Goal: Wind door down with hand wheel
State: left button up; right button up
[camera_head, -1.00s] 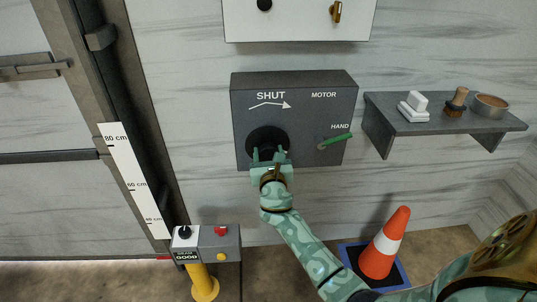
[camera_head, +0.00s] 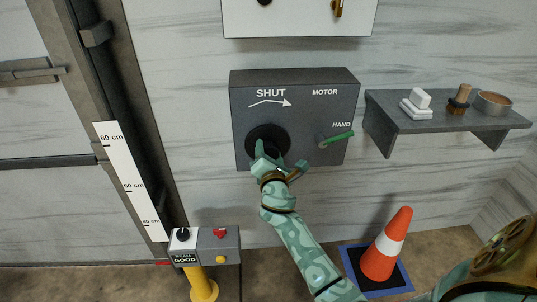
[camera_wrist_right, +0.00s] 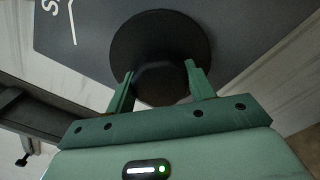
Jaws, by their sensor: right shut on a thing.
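The black round hand wheel (camera_head: 266,132) sits on the front of a dark grey wall box (camera_head: 300,90) marked SHUT with an arrow to the right. My right gripper (camera_head: 272,156) is at the wheel, twisted so its right side is lower. In the right wrist view its two green fingers (camera_wrist_right: 160,84) are shut on either side of the wheel's black hub (camera_wrist_right: 160,80), with the wide disc behind. The door (camera_head: 45,120) is at the left, its lower edge near the floor. My left gripper is out of view.
A green lever (camera_head: 337,138) points to HAND on the box. A height scale (camera_head: 126,170) stands beside the door. A yellow post with a control box (camera_head: 205,246) is below.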

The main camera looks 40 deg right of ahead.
jog(key=shift+f+m, duration=0.1)
jog(key=shift+m, duration=0.5)
jog(key=o, duration=1)
jog(key=shift+c, duration=0.2)
